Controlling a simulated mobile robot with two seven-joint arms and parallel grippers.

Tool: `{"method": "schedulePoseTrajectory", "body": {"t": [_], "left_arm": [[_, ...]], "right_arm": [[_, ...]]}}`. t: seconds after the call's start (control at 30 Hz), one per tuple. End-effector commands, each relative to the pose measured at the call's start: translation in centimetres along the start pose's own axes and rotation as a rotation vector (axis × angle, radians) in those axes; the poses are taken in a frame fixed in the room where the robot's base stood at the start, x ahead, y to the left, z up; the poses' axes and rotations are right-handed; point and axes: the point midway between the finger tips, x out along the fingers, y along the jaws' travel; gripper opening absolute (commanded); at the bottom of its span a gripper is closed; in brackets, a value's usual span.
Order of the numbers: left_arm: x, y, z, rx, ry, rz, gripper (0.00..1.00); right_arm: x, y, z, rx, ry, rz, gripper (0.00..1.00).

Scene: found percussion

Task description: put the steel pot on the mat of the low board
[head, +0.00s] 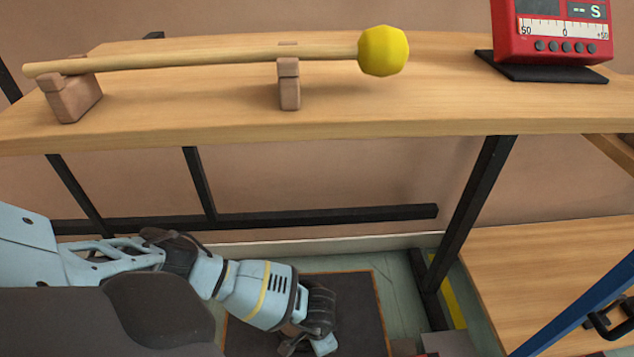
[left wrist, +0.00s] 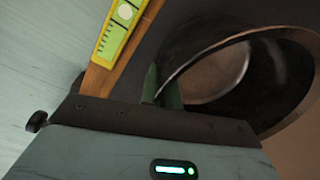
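The dark mat (head: 357,300) lies on the low board, whose thin wooden edge (head: 377,290) shows on the floor below the bench in the head view. My left gripper (head: 322,344) is low over this mat. In the left wrist view the steel pot (left wrist: 235,62) shows as a shiny rim and dark, reflecting inside. The green fingers of my left gripper (left wrist: 162,90) sit on both sides of its rim, close together. The pot is not clearly visible in the head view. I cannot tell whether its base touches the mat. My right gripper is not in view.
A wooden bench (head: 200,110) stands above, with a yellow-headed mallet (head: 383,50) on rests and a red meter (head: 553,30). Its black legs (head: 470,210) flank the board area. A lower wooden surface (head: 560,265) and a blue bar (head: 575,305) are at right.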

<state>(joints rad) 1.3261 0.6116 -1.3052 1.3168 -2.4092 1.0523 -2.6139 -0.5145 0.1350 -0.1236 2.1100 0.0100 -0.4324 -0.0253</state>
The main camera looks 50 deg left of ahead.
Motion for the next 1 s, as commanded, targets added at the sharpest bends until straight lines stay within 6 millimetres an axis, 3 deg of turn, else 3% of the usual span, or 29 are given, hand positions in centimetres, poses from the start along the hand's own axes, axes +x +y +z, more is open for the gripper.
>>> {"method": "schedulePoseTrajectory", "body": {"t": [0.27,0.3,0.43,0.77,1.0], "left_arm": [[0.3,0.0,-0.1,-0.001,0.001,-0.001,0.00],[0.3,0.0,0.0,-0.001,0.000,0.000,0.08],[0.2,0.0,0.0,-0.001,0.001,0.000,0.25],[0.0,0.0,0.0,-0.001,0.001,0.000,0.25],[-3.3,-0.1,-0.1,-0.002,0.004,-0.001,0.25]], "right_arm": [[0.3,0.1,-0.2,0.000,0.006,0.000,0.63],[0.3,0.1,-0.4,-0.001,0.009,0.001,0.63],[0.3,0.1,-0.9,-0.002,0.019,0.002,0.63],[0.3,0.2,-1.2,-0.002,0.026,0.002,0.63],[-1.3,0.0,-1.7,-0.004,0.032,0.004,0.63]]}}
